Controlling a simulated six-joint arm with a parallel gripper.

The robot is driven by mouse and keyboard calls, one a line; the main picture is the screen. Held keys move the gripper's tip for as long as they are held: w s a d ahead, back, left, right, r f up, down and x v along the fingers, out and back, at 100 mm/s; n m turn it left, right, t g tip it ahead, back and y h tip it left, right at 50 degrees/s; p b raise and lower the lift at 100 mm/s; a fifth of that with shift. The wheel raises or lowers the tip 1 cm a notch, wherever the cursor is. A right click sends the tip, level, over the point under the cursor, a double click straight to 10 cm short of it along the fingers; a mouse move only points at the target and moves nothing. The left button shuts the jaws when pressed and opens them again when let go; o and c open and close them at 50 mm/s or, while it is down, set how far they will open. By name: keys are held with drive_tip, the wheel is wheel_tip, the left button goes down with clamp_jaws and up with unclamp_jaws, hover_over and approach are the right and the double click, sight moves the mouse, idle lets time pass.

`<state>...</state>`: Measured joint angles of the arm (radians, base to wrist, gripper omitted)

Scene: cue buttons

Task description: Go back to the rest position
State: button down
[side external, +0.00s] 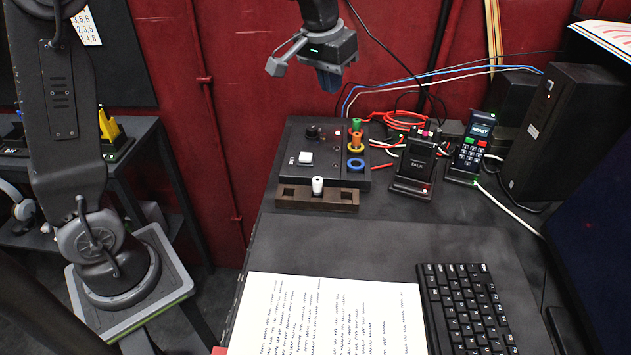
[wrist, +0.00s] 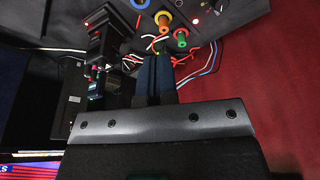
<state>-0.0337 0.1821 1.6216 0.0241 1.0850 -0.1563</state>
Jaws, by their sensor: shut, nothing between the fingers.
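My gripper (side external: 329,79) hangs at the top centre of the side external view, above the back of the desk and clear of everything below. Its dark blue fingers (wrist: 155,75) are together in the wrist view, with nothing between them. Below it is the black cue panel (side external: 337,178) with a white square button, a black knob, a small red light and coloured rings on pegs. The panel also shows at the top of the wrist view (wrist: 223,17), partly cut off by the frame edge.
A wooden block (side external: 285,196) holding a white peg lies in front of the panel. A talk handset (side external: 416,165), a keypad terminal (side external: 468,150) and a black box (side external: 560,125) stand to the right. Cables run behind. A paper sheet (side external: 330,315) and keyboard (side external: 468,310) lie in front.

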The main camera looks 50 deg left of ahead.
drive_tip(key=s+d+f+m+t, duration=0.2)
drive_tip(key=s, duration=2.2)
drive_tip(key=shift+s+f+t, duration=0.2)
drive_tip(key=shift+s+t, duration=0.05)
drive_tip(key=shift+t, duration=0.05)
